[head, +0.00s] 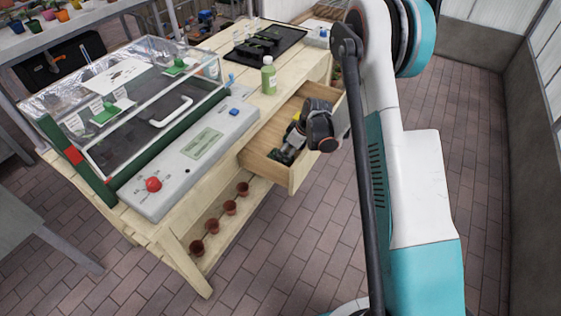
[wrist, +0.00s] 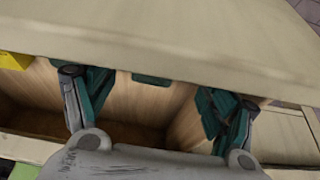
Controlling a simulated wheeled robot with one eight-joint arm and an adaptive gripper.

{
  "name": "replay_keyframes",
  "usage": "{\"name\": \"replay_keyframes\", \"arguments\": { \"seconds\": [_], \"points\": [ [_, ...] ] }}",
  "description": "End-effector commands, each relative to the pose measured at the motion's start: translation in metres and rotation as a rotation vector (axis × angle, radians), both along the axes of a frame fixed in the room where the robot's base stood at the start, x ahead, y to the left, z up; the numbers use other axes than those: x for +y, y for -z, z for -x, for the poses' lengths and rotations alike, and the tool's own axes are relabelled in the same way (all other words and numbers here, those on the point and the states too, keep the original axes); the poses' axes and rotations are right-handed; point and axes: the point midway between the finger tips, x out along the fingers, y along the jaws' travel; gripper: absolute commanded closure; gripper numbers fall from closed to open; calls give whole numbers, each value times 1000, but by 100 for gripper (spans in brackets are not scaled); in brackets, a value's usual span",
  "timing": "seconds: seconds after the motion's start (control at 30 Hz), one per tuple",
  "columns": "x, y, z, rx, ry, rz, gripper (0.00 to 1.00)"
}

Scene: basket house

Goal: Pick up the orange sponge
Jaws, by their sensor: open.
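My gripper (head: 284,153) is over the pulled-out wooden drawer (head: 258,164) of the workbench, reaching into its open top in the head view. In the wrist view my gripper (wrist: 155,108) has its two dark teal fingers spread wide, with nothing clearly held between them. Below them are the drawer's wooden walls and brown floor. No clearly orange sponge shows. A yellow block-like thing (wrist: 14,61) is at the left edge of the wrist view, left of the fingers. A small yellow patch also shows beside my gripper in the head view; I cannot tell what it is.
On the workbench stand a green bottle (head: 268,76), a grey control panel with a red button (head: 153,184), a clear-lidded case (head: 140,100) and a black tray (head: 262,46). Small clay pots (head: 229,207) line the lower shelf. The brick floor at front is clear.

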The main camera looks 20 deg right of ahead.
Motion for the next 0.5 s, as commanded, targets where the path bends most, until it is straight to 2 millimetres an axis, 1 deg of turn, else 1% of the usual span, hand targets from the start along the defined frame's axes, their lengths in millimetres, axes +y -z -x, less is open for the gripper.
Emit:
{"name": "replay_keyframes", "arguments": {
  "seconds": [0.17, 0.4, 0.5],
  "points": [
    [3, 13, -5, 0, -1, 0, 22],
    [10, 44, -16, 0, -1, 0, 22],
    [12, 48, -18, -1, 0, -1, 22]
  ]
}}
